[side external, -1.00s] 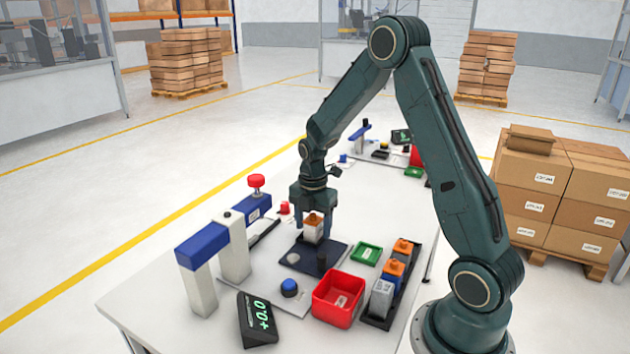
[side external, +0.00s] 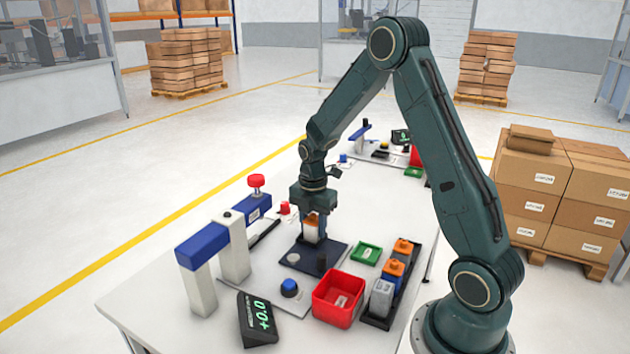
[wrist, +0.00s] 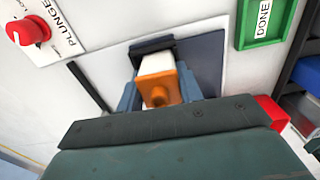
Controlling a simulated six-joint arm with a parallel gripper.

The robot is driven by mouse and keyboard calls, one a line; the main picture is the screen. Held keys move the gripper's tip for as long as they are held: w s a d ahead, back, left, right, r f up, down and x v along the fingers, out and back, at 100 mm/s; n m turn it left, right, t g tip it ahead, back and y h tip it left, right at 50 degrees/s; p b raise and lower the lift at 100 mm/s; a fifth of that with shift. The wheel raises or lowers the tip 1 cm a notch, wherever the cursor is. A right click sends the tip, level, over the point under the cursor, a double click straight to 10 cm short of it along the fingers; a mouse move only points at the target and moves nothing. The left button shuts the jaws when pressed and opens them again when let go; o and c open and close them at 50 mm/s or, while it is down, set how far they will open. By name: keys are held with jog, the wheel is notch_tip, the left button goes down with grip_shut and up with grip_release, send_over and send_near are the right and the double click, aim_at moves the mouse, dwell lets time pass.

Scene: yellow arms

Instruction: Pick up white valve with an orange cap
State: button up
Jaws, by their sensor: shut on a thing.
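The white valve with an orange cap (side external: 311,231) is upright between the fingers of my gripper (side external: 313,228), over the dark plate (side external: 325,262). In the wrist view, the valve's white body (wrist: 158,63) and orange cap (wrist: 160,90) show between the two blue-grey fingers (wrist: 163,95). The fingers are shut on it from both sides. I cannot tell whether its base touches the plate.
A black rack (side external: 380,322) at the right holds several valves, some orange-capped. A red bin (side external: 338,298), a green tray (side external: 366,253) and a blue button (side external: 289,287) are nearby. A blue-and-white press frame (side external: 218,241) and a display (side external: 257,319) stand left.

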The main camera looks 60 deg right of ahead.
jog(key=shift+r, duration=0.15)
notch_tip(320, 180, up, 20)
dwell(0.7)
dwell(0.5)
